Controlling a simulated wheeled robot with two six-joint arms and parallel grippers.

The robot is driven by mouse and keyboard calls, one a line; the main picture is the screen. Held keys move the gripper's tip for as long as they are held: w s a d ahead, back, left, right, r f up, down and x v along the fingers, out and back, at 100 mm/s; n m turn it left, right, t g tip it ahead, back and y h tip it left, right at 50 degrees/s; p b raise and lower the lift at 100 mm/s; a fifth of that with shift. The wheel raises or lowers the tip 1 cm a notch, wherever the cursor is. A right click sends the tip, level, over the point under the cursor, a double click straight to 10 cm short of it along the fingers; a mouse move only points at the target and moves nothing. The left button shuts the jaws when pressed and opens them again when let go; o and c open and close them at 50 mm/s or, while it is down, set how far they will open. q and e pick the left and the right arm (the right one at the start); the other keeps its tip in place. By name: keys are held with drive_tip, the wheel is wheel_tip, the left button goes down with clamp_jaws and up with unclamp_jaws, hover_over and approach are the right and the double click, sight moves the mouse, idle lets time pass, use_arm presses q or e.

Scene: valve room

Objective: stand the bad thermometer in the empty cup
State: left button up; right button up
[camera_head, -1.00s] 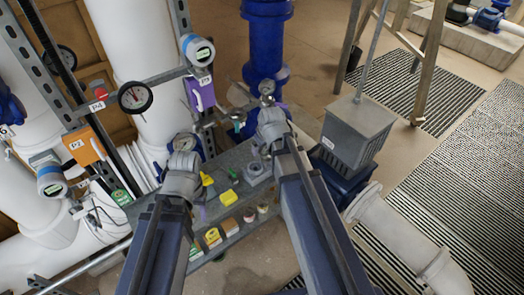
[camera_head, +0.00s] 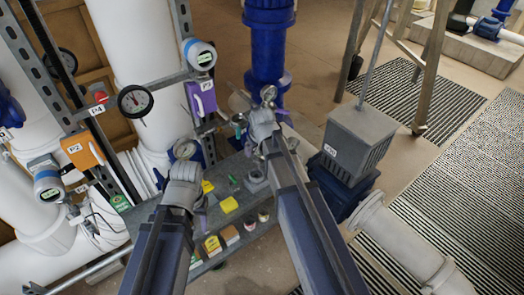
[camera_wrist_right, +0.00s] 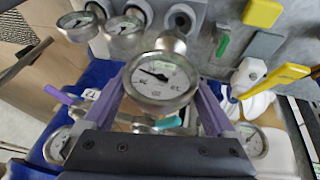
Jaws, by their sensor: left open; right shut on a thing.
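My right gripper (camera_wrist_right: 163,88) has its purple fingers shut on a round dial thermometer (camera_wrist_right: 160,78), whose white face looks toward the right wrist camera. In the head view my right gripper (camera_head: 264,112) is partly hidden by its own wrist, and a small dial (camera_head: 268,93) shows just beyond it. My left gripper (camera_head: 187,163) is open, its fingers mostly hidden by its wrist, with another dial (camera_head: 186,148) just beyond it. A grey round cup (camera_head: 256,178) stands on the bench between the arms. A cup with a round mouth (camera_wrist_right: 180,18) shows at the top of the right wrist view.
More dials (camera_wrist_right: 75,24) stand at the wrist view's upper left. The grey bench (camera_head: 222,172) carries yellow and green items and small boxes (camera_head: 230,236). A blue pipe (camera_head: 268,45) rises behind it; a grey box (camera_head: 358,140) stands right. White pipes and wall instruments crowd the left.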

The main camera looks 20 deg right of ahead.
drive_tip(key=shift+w+a+f+b, duration=0.2)
drive_tip(key=shift+w+f+b, duration=0.3)
drive_tip(key=shift+f+b, duration=0.35)
drive_tip(key=shift+w+a+f+b, duration=0.15)
drive_tip(key=shift+w+f+b, duration=0.3)
drive_tip(key=shift+f+b, duration=0.3)
drive_tip(key=shift+f+b, duration=0.5)
drive_tip(key=shift+f, duration=0.1)
drive_tip(key=shift+f+b, duration=2.05)
drive_tip(key=shift+f, duration=0.05)
drive_tip(key=shift+f, duration=0.2)
drive_tip(key=shift+f+b, duration=0.3)
drive_tip(key=shift+b, duration=0.2)
drive_tip(key=shift+f, duration=0.1)
idle(0.3)
drive_tip(key=shift+f+b, duration=0.35)
drive_tip(key=shift+b, duration=0.1)
